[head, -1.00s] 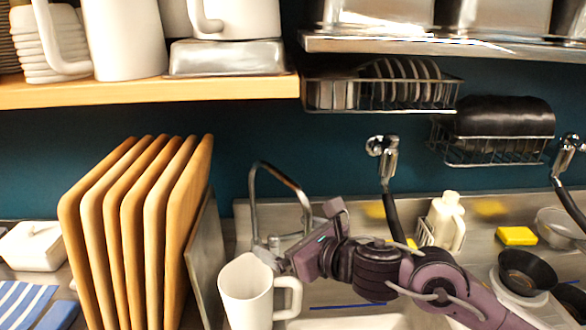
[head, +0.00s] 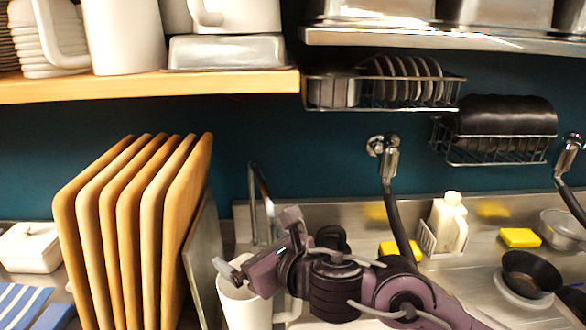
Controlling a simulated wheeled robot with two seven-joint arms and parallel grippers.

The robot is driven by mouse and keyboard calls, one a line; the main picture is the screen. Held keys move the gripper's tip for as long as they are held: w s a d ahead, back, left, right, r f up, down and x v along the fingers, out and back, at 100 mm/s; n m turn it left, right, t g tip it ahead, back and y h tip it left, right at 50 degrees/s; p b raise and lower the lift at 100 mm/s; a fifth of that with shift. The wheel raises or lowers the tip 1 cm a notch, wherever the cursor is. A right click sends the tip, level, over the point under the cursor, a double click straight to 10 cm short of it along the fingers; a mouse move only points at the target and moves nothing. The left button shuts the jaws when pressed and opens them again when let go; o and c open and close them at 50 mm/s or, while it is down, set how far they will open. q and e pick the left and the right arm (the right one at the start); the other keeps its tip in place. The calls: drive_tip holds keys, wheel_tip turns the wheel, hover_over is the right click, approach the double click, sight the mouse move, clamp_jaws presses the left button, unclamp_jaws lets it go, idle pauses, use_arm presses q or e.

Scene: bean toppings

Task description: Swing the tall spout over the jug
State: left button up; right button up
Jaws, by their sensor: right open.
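The tall spout (head: 252,196) is a thin chrome gooseneck rising behind the sink's left end. It now shows as a narrow arch, seen nearly end-on, bending toward me. Its lower parts are partly hidden behind my right gripper. The white jug (head: 245,309) stands upright in front of the spout, its top largely covered by my gripper. My right gripper (head: 232,268) is open, over the jug's rim in the picture and in front of the spout. I cannot tell whether it touches either, or whether the spout's outlet is directly above the jug. My left gripper is out of view.
Wooden boards (head: 130,225) stand upright left of the jug, beside a grey panel (head: 203,255). A hanging black-handled sprayer (head: 392,195), a white bottle (head: 449,222) and a yellow sponge (head: 520,238) are to the right. A wooden shelf (head: 150,88) is above.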

drive_tip(key=shift+s+a+b, duration=0.2)
drive_tip(key=shift+s+a, duration=0.1)
drive_tip(key=shift+a, duration=0.35)
drive_tip(key=shift+s+a+b, duration=0.15)
drive_tip(key=shift+s+a, duration=0.1)
drive_tip(key=shift+a, duration=0.4)
drive_tip(key=shift+a, duration=0.1)
drive_tip(key=s+a+p+v, duration=0.1)
drive_tip(key=p+v, duration=0.1)
drive_tip(key=v, duration=0.6)
drive_tip(key=shift+a+r, duration=0.2)
drive_tip(key=shift+f, duration=0.1)
